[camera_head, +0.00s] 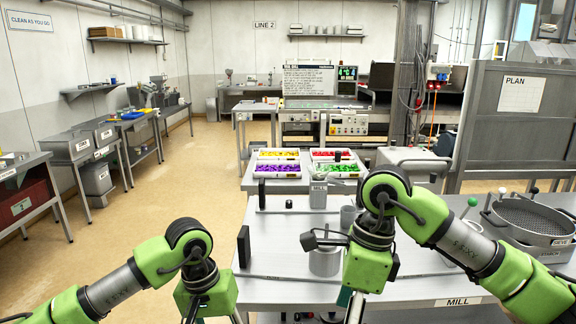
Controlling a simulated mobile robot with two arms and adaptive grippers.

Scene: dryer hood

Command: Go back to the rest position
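My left arm comes in from the lower left, with its green wrist hanging down in front of the table's left edge. Only the top of my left gripper (196,312) shows at the bottom edge; its fingers are cut off. My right arm comes in from the right and bends down over the table (440,287). My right gripper (356,308) points down at the table's front edge, its fingertips out of the picture. Whether either gripper is open or shut does not show. I see nothing held.
A grey mill (325,262) stands on the table beside my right wrist and is partly hidden by it. A round sieve (531,219) sits at the right. Trays of coloured pieces (279,173) stand behind. The floor (150,205) at left is clear.

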